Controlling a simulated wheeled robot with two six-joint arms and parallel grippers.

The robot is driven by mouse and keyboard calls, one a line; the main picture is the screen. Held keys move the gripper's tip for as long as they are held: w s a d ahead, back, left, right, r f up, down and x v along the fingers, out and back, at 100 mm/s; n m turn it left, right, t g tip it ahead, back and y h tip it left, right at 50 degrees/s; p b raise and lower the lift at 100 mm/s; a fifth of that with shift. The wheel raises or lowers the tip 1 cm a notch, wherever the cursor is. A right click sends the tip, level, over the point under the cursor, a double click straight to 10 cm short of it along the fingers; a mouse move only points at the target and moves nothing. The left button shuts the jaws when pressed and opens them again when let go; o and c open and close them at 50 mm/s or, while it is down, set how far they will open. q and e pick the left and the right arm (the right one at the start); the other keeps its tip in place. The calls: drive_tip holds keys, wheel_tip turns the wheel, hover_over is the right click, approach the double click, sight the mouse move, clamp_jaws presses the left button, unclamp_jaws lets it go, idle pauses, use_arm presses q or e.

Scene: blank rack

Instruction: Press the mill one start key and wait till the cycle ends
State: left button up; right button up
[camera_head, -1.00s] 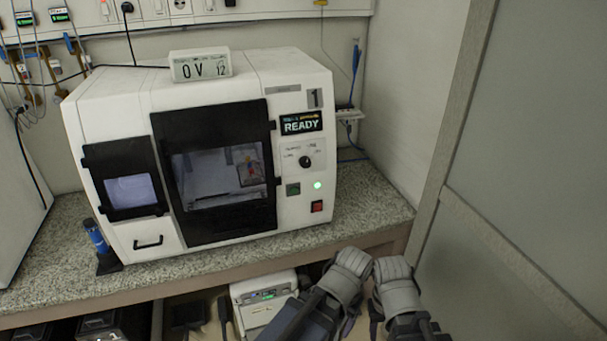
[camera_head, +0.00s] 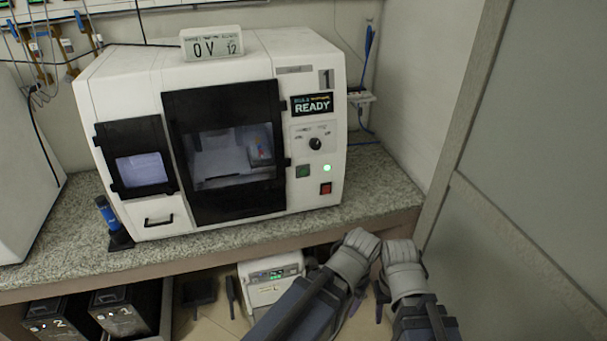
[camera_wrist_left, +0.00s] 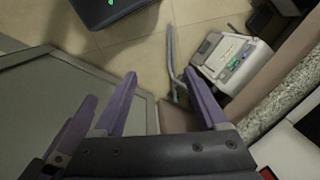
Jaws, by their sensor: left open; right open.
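Mill one (camera_head: 240,70) is a white machine marked 1 on the counter. Its small screen (camera_head: 312,104) reads READY. Below are a dial (camera_head: 316,144), a dark green square key (camera_head: 303,171), a lit green lamp (camera_head: 327,168) and a red key (camera_head: 325,188). The dark-framed door (camera_head: 225,208) looks shut, with a pale interior behind its window. My right gripper (camera_head: 382,300) is low in front of the counter, below and right of the keys, touching none. My left gripper (camera_wrist_left: 160,75) is open and empty in the left wrist view, pointing towards the floor.
The speckled counter (camera_head: 385,190) is clear right of the mill. A white box with a lit panel (camera_head: 272,288) stands below; it also shows in the left wrist view (camera_wrist_left: 232,62). Dark units (camera_head: 120,308) sit lower left. A grey panel (camera_head: 530,150) bounds the right.

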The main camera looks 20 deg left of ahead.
use_arm(q)
clamp_jaws()
idle(0.4)
idle(1.1)
